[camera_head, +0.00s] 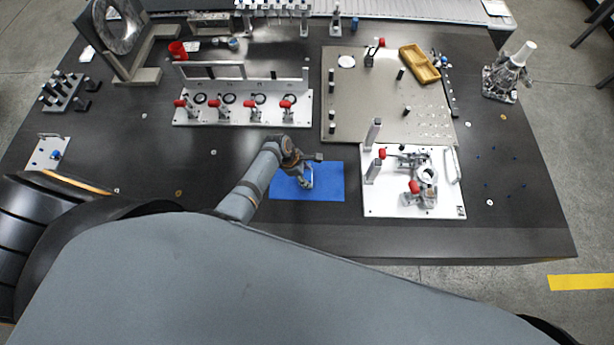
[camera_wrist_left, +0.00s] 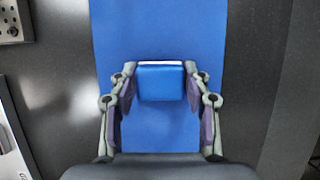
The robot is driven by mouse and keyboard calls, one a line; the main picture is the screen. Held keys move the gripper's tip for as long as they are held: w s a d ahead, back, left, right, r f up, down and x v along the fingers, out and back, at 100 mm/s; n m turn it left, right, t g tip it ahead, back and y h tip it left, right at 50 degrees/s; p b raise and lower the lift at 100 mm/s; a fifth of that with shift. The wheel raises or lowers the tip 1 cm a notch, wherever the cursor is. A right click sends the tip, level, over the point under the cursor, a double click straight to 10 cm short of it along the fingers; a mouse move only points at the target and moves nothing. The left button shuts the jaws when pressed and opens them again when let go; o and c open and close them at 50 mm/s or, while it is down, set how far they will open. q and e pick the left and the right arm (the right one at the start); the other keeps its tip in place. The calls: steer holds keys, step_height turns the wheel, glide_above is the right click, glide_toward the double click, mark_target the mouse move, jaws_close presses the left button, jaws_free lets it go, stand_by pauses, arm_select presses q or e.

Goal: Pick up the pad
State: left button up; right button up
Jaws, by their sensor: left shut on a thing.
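The pad (camera_wrist_left: 161,83) is a small blue block with a white strip along one edge. In the left wrist view it sits between the two fingers of my left gripper (camera_wrist_left: 160,95), which are shut on its sides. A larger flat blue mat (camera_wrist_left: 160,30) lies beneath it. In the head view my left gripper (camera_head: 307,179) is over the blue mat (camera_head: 327,190) and largely hides the pad. I cannot tell whether the pad touches the mat or is lifted off it. My right gripper is not in view.
A white fixture plate (camera_head: 378,205) with red-tipped clamps stands just right of the mat. A row of clamps on a white base (camera_head: 240,118) is behind it. A grey plate (camera_head: 380,100) lies back right. The dark table (camera_head: 235,232) is clear around the mat's left and front.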

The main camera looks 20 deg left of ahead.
mark_target(311, 177)
arm_select(q)
steer(key=shift+r, duration=0.4)
steer(key=r, duration=0.1)
steer(key=r+p, duration=0.1)
steer(key=r, duration=0.1)
steer(key=shift+s+r, duration=0.1)
steer(key=shift+s, duration=0.2)
steer(key=s+r, duration=0.9)
steer(key=s, duration=0.4)
steer(key=f+b, duration=0.4)
steer(key=b, duration=0.1)
steer(key=shift+s+d+f, duration=0.2)
